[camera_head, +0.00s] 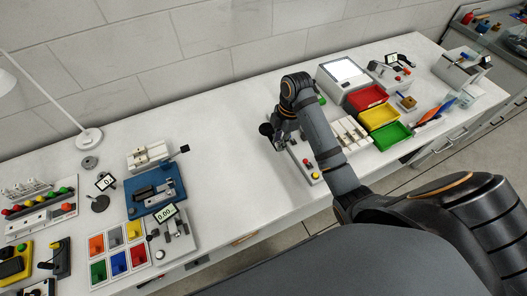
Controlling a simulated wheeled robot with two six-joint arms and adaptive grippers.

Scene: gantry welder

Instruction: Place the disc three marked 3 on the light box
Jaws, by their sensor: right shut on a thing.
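My right gripper (279,136) is over the middle of the bench, its arm reaching in from the lower right. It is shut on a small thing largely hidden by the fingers. A dark round shape (266,129) shows at the fingers' left side; I cannot tell whether this is the disc three, and no 3 is readable. The light box (345,70), a pale box with a bright white lit top, stands at the back, up and right of the gripper. Nothing is seen lying on its lit top. My left gripper is not in view.
A panel with buttons (307,163) lies under my right arm. A blue-based fixture (154,190) and coloured bins (118,251) are at left. The bench between is clear.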

